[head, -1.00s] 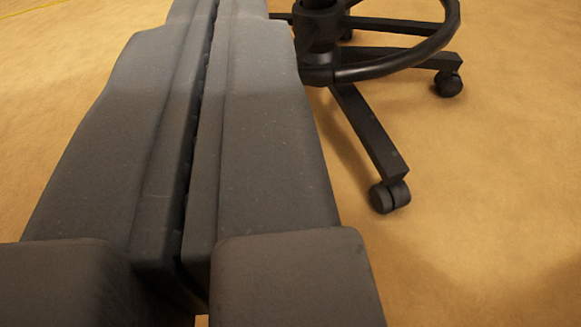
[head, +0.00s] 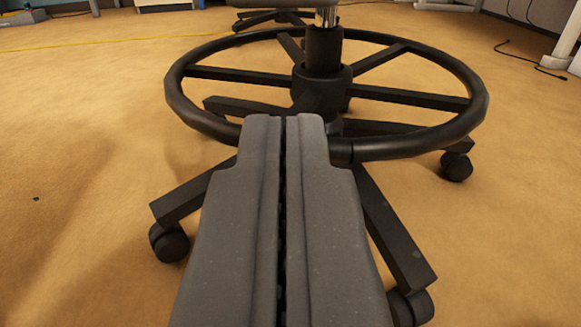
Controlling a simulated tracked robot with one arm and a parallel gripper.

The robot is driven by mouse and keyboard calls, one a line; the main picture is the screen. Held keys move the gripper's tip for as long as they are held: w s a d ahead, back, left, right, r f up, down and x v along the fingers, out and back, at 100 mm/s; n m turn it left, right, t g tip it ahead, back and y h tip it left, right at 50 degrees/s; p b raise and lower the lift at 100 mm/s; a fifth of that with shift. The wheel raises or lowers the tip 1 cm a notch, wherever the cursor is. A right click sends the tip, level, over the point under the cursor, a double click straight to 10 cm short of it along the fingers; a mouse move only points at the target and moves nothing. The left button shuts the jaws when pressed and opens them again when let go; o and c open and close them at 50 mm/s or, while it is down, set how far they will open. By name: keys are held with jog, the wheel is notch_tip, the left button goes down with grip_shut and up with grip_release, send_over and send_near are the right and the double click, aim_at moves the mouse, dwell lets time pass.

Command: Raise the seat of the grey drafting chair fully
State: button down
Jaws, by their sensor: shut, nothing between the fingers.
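The drafting chair's lower part stands in front of me in the head view. Its black foot ring (head: 453,131) circles the dark column (head: 323,52), with a short length of chrome post (head: 327,16) above it. The five-legged-looking base has black legs on casters (head: 168,243). The seat is almost wholly out of the picture; at most a grey edge shows at the top. My gripper (head: 284,118) is shut and empty, its fingertips pointing at the column and overlapping the near part of the ring in the picture. I cannot tell whether it touches the ring.
Tan floor is open to the left and right. Another dark chair base (head: 270,18) stands behind. A black cable (head: 530,63) lies at the right near white furniture legs (head: 565,50). A yellow line (head: 95,43) crosses the floor at the back left.

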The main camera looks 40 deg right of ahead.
jog(key=b+x, duration=0.3)
jog(key=x, duration=0.6)
jog(key=shift+w, duration=0.1)
dwell(2.2)
